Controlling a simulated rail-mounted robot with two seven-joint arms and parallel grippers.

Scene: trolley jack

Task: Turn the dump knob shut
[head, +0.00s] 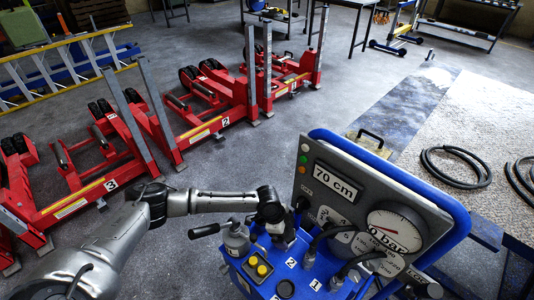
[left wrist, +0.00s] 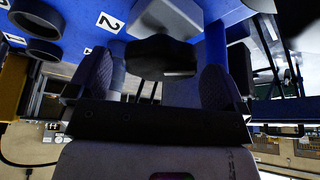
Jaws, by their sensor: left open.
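The blue control unit (head: 315,262) stands at the lower right in the head view, with a grey panel (head: 345,185) reading "70 cm" and a round gauge (head: 395,228) reading "0 bar". My left gripper (head: 272,210) points down at the unit's left part, beside the panel. In the left wrist view my left gripper (left wrist: 157,75) is open, one finger on each side of a black knob (left wrist: 160,57) on a grey block (left wrist: 168,18). The knob looks like the dump knob; I cannot tell whether the fingers touch it. My gripper hides it in the head view. My right gripper is not in view.
A black-handled lever (head: 205,230) on a grey cylinder (head: 236,240) and yellow buttons (head: 257,265) are close to my left gripper. Red numbered jacks (head: 205,125) stand behind to the left. Black hoses (head: 455,167) lie on the floor at right.

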